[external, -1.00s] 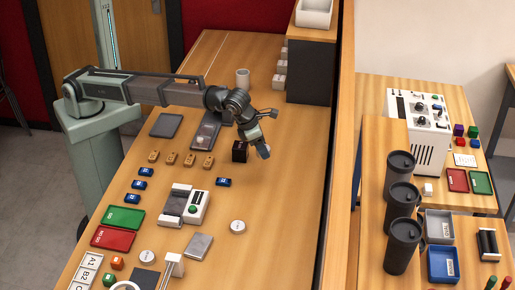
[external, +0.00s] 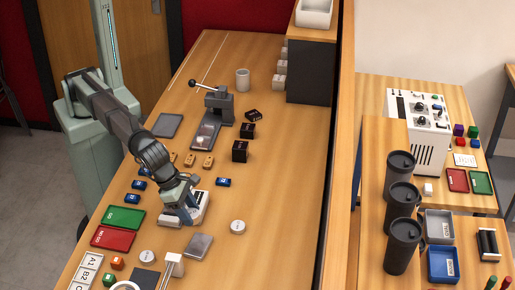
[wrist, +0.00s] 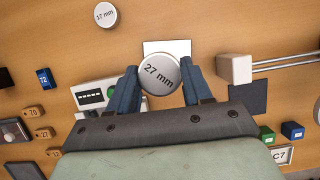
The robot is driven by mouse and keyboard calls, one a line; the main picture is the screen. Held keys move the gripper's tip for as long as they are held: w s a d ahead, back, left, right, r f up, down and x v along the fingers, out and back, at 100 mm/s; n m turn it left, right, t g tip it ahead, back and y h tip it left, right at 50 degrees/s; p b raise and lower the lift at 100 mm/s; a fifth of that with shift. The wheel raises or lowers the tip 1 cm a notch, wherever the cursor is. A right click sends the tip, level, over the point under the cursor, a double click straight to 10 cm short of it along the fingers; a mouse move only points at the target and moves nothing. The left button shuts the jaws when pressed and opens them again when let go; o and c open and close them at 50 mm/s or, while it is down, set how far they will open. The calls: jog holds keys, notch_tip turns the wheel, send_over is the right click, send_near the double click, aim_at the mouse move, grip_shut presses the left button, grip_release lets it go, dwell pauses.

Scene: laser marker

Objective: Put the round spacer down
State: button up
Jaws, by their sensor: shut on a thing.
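The round spacer (wrist: 159,73), a pale disc marked "27 mm", sits between the two blue fingers of my gripper (wrist: 158,82) in the wrist view. Both fingers touch its sides, and its marked face is towards the camera. In the external view my gripper (external: 184,214) is over the white and grey device at the left middle of the bench and partly covers it. The held spacer cannot be made out there. The device (wrist: 92,97) shows left of the fingers in the wrist view, partly hidden by the gripper.
Two other pale discs lie on the bench, one right of the gripper (external: 238,227) and one in front (external: 148,257). A grey plate (external: 198,246) and a white block (external: 173,265) are near. A green tray (external: 124,218) and red tray (external: 112,239) lie left. Bare wood extends right.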

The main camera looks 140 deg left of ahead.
aim_at(202, 245)
jog(key=shift+w+a+r, duration=0.15)
jog(key=shift+w+r, duration=0.05)
jog(key=shift+w, duration=0.6)
jog(key=shift+s+f, duration=0.1)
jog(key=shift+f, duration=4.9)
jog(key=shift+f, duration=0.2)
jog(key=o, duration=1.1)
jog(key=shift+r, duration=0.1)
jog(key=v, duration=1.2)
jog(key=shift+r, duration=0.15)
